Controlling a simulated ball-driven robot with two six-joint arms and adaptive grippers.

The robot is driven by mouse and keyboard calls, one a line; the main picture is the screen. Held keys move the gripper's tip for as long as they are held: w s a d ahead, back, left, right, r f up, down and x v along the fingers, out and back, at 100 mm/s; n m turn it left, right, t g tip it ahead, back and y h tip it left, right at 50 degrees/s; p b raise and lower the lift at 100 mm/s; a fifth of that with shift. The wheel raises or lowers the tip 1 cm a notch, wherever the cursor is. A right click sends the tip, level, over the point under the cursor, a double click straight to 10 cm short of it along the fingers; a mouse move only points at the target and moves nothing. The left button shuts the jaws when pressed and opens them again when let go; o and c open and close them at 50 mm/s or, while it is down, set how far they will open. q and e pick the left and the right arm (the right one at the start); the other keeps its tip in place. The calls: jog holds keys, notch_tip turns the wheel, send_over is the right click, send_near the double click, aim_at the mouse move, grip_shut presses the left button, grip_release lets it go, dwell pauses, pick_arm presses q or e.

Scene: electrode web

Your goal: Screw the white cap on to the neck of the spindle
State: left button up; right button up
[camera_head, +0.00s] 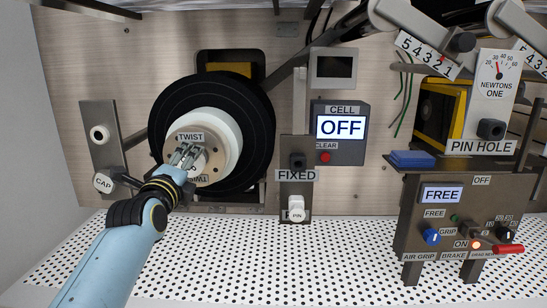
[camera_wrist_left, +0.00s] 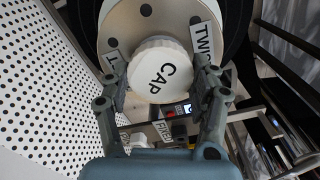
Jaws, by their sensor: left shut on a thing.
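The white cap (camera_wrist_left: 160,70), marked CAP, sits between the two fingers of my left gripper (camera_wrist_left: 162,84) in the wrist view, in front of the spindle's beige hub face (camera_wrist_left: 182,20). In the head view my left gripper (camera_head: 188,156) reaches the middle of the hub (camera_head: 222,152) and mostly hides the cap. It is shut on the cap. The spindle carries a white core (camera_head: 232,130) and a black roll (camera_head: 256,95). TWIST labels are on the hub. The neck is hidden behind the cap, so I cannot tell how far the cap is on it. My right gripper is not in view.
A grey bracket labelled CAP (camera_head: 101,155) stands left of the roll. Right of it are the FIXED post (camera_head: 297,155) with a white pin (camera_head: 296,206), the CELL box reading OFF (camera_head: 340,150) and a control panel reading FREE (camera_head: 465,215).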

pick_arm(q)
jog(key=shift+w+r+m, duration=0.1)
jog(key=shift+r+m, duration=0.3)
jog(key=shift+m, duration=0.6)
jog(key=o, duration=1.6)
jog(key=shift+f, duration=0.2)
jog(key=shift+c, duration=0.2)
jog(key=shift+f, duration=0.1)
jog(key=s, duration=0.9)
jog(key=shift+a+p, duration=0.2)
jog(key=shift+p, duration=0.25)
jog(key=shift+f, duration=0.1)
